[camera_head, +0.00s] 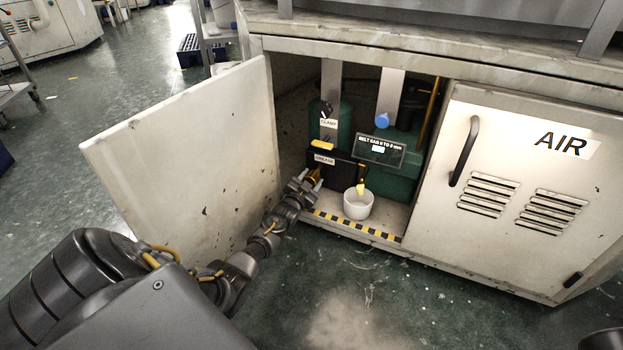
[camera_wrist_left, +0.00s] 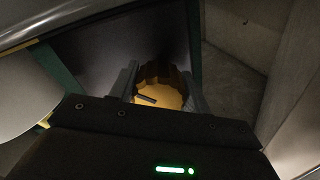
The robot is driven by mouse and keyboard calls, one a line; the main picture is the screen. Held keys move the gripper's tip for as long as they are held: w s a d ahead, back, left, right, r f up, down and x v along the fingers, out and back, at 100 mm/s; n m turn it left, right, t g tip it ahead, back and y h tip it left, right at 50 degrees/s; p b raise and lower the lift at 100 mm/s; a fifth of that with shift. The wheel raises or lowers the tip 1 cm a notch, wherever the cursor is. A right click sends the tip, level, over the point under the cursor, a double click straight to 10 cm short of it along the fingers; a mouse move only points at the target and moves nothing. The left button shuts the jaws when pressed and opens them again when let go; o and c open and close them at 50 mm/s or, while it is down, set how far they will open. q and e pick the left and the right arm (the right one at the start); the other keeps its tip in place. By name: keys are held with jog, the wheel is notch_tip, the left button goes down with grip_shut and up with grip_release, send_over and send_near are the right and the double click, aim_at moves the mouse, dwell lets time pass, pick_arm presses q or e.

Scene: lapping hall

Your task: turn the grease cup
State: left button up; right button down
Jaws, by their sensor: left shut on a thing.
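The grease cup (camera_wrist_left: 170,97) is a round, yellow, knurled cap with a dark mark on its face in the left wrist view. My left gripper (camera_head: 311,178) reaches into the open cabinet at its lower left. It is shut on the cup, with one finger on each side of the cap in the wrist view. In the head view the cup is mostly hidden by the gripper, below a small label reading GREASE (camera_head: 324,159). My right gripper is not in view.
The open cabinet door (camera_head: 190,160) stands left of my forearm. A sign (camera_head: 380,149), a blue knob (camera_head: 382,120) and green housings are inside. The AIR door (camera_head: 530,180) is closed.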

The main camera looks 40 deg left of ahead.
pick_arm(q)
jog(key=shift+m, duration=0.3)
dwell(0.4)
jog(key=o, duration=1)
jog(key=shift+c, duration=0.2)
